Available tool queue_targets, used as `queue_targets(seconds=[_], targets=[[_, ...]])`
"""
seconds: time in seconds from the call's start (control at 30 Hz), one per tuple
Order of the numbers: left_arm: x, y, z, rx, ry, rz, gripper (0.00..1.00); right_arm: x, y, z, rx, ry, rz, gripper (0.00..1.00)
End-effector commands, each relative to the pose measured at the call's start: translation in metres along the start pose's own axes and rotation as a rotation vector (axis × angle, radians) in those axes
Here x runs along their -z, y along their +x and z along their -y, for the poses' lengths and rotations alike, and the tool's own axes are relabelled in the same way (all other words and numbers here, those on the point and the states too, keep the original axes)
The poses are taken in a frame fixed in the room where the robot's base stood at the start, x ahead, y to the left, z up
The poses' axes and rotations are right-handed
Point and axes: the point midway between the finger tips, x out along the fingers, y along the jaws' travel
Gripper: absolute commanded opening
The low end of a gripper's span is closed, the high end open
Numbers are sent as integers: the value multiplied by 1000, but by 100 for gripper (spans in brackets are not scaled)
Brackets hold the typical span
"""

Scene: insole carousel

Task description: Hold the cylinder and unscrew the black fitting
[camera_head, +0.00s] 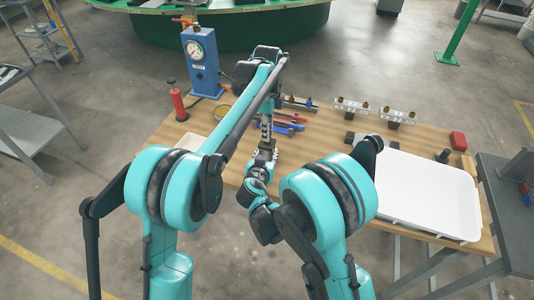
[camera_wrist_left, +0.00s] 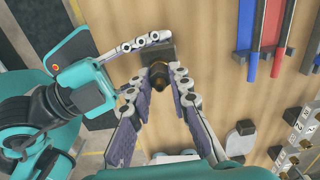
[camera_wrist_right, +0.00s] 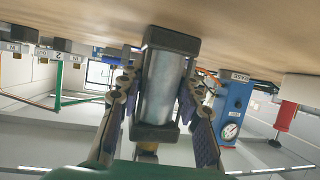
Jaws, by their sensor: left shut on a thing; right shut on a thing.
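The cylinder (camera_wrist_right: 160,85) is a silver tube with black square end caps in the right wrist view. My right gripper (camera_wrist_right: 157,92) is shut on it, one finger on each side. The black fitting (camera_wrist_left: 159,72) has a brass-coloured part and stands at the cylinder's end cap in the left wrist view. My left gripper (camera_wrist_left: 157,84) is shut on the fitting, with its fingers on both sides. In the head view the left gripper (camera_head: 266,132) points down above the right gripper (camera_head: 257,185), and the arms largely hide the cylinder and fitting.
A wooden table (camera_head: 330,125) carries blue and red tools (camera_head: 285,128), small brass-fitted blocks (camera_head: 350,107) and a white tray (camera_head: 425,195) at right. A blue gauge stand (camera_head: 200,62) and a red pump (camera_head: 177,102) stand at the back left.

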Motion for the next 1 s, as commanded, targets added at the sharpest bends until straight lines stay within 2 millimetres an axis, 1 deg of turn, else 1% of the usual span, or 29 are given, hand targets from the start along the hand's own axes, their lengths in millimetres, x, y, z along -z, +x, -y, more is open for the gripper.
queue_targets(seconds=[0.2, 0.3, 0.57, 0.8, 0.9, 1.0], targets=[[0, 0, 0, 0, -324, 0, 0, 0, 0, 0, 0, 0, 1, 0], [0, 0, 0, 0, -434, 0, 0, 0, 0, 0, 0, 0, 1, 0], [0, 0, 0, 0, -531, 0, 0, 0, 0, 0, 0, 0, 0, 0], [0, 0, 0, 0, -887, 0, 0, 0, 0, 0, 0, 0, 0, 0], [0, 0, 0, 0, -979, 0, 0, 0, 0, 0, 0, 0, 0, 0], [0, 0, 0, 0, -1007, 0, 0, 0, 0, 0, 0, 0, 0, 0]])
